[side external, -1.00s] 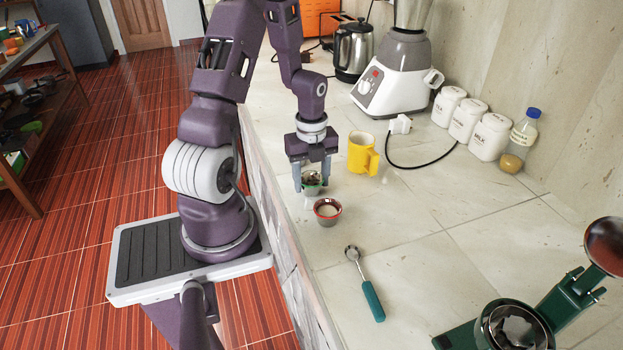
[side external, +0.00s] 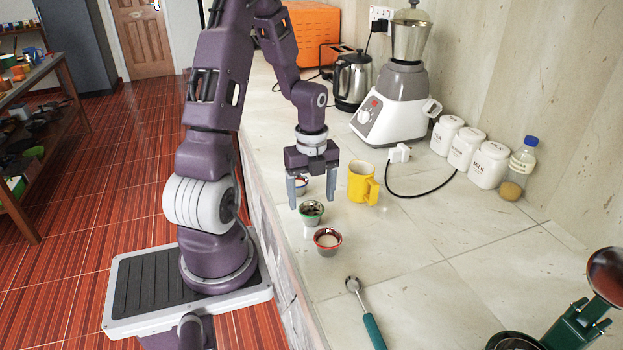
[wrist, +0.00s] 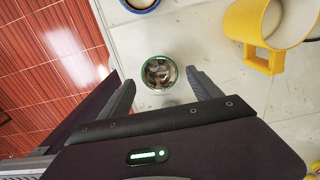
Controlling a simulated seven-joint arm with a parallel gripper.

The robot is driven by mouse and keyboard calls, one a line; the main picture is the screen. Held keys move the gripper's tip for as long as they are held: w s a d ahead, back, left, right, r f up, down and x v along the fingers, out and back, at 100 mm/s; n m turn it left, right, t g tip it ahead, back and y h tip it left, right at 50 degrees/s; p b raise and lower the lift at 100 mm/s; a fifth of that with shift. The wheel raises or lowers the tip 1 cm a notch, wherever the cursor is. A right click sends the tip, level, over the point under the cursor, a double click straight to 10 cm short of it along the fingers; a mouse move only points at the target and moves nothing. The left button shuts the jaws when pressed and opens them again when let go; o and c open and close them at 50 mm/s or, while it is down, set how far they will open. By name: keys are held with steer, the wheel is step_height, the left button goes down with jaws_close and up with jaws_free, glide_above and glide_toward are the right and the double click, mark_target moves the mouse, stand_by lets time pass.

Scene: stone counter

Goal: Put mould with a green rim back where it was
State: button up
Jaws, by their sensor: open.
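The mould with a green rim (side external: 311,213) stands upright on the counter near its left edge, with dark bits inside. It also shows in the wrist view (wrist: 159,73), ahead of and between the fingers. My gripper (side external: 311,198) is open and empty, just above and behind the mould, apart from it. A mould with a red rim (side external: 327,242) stands in front of the green-rimmed one, with pale contents. A mould with a blue rim (side external: 301,186) stands behind it, partly hidden by my gripper; part of its rim shows in the wrist view (wrist: 140,5).
A yellow mug (side external: 361,184) stands right of my gripper. A teal-handled scoop (side external: 368,320) lies in front. A blender (side external: 393,95), kettle (side external: 352,80), white canisters (side external: 466,147) and bottle (side external: 518,170) stand further back. The counter's right middle is clear.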

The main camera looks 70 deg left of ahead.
steer(key=d+r+n+t+y, duration=0.15)
steer(key=d+r+n, duration=0.45)
steer(key=r, duration=0.8)
steer(key=s+d+r+n+t, duration=0.1)
steer(key=s+d+r+n, duration=0.1)
steer(key=d+n, duration=0.2)
steer(key=s+d+r+n+t+h, duration=0.1)
steer(key=s+d+r+n, duration=0.2)
steer(key=d, duration=0.3)
steer(key=s+d+r+n+t, duration=0.2)
steer(key=d+n, duration=0.3)
steer(key=shift+s+d+r, duration=0.2)
steer(key=shift+s+d, duration=0.15)
steer(key=shift+d, duration=0.05)
